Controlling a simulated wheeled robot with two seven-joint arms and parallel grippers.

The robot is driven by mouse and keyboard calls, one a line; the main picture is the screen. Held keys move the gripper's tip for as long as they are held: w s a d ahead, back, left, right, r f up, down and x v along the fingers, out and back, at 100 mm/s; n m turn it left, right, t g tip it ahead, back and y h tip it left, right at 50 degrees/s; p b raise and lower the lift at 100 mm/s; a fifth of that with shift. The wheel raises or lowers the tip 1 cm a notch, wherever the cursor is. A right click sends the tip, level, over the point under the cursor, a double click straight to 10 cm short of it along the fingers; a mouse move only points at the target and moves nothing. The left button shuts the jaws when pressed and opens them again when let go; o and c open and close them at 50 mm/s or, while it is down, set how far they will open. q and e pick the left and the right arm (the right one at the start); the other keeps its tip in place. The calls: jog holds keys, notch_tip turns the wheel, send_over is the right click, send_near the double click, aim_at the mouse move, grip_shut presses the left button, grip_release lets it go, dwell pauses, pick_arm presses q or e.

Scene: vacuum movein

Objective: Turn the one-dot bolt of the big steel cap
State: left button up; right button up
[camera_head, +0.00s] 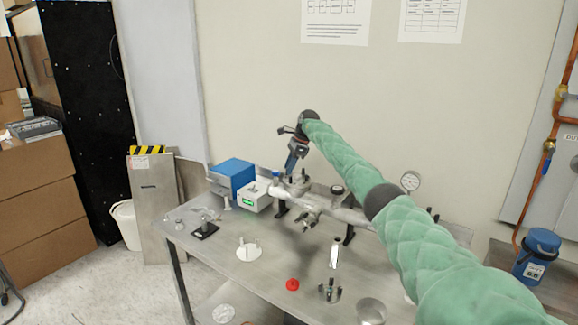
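A steel pipe assembly (345,213) stands on short dark supports on the steel table. A flange-like part with upright studs (297,184) is on its left part. I cannot tell which piece is the big steel cap, and the one-dot mark is too small to see. My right arm, in a green padded sleeve, reaches in from the right. Its gripper (291,168) points down just above the studded part, with blue and dark parts near its tip. Whether its fingers are open or touch a bolt is too small to tell. My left gripper is not in view.
The steel table (215,262) also bears a blue box (232,174), a white device (254,197), a white disc with pegs (249,251), a red knob (292,285), a three-legged part (330,291) and a steel cup (371,311). A gauge (411,181) stands behind my arm.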

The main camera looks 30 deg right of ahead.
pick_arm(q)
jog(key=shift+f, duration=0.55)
pick_arm(e)
jog(key=shift+w+a+f, duration=0.1)
jog(key=shift+a+f, duration=0.05)
jog(key=shift+f, duration=0.2)
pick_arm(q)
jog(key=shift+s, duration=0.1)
pick_arm(e)
grip_shut()
